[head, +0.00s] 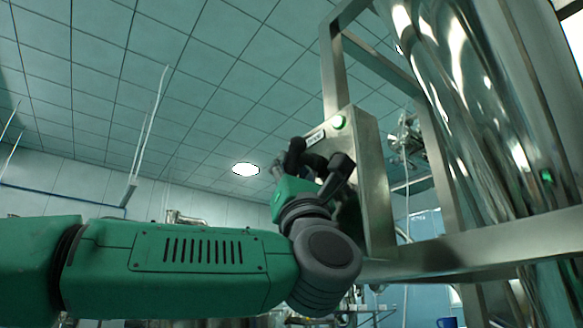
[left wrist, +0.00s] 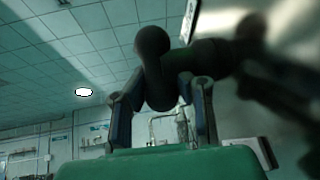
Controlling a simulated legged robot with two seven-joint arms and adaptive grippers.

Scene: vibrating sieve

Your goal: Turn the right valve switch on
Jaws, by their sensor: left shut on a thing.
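A dark valve switch handle (left wrist: 153,45) with a rounded end shows in the left wrist view, between the fingers of my left gripper (left wrist: 160,92). The gripper is shut on it. In the head view my left gripper (head: 316,172) is at the left face of a metal control box (head: 372,190), and its dark fingers and the dark handle (head: 294,154) overlap. I cannot tell exactly where the handle joins the box. A lit green button (head: 338,122) sits above the gripper on the box. My right gripper is not in view.
A metal frame (head: 450,255) and a large shiny steel cylinder (head: 480,100) stand to the right of the box. Pipes and other equipment show in the background. The space left of the box, above my left arm, is free.

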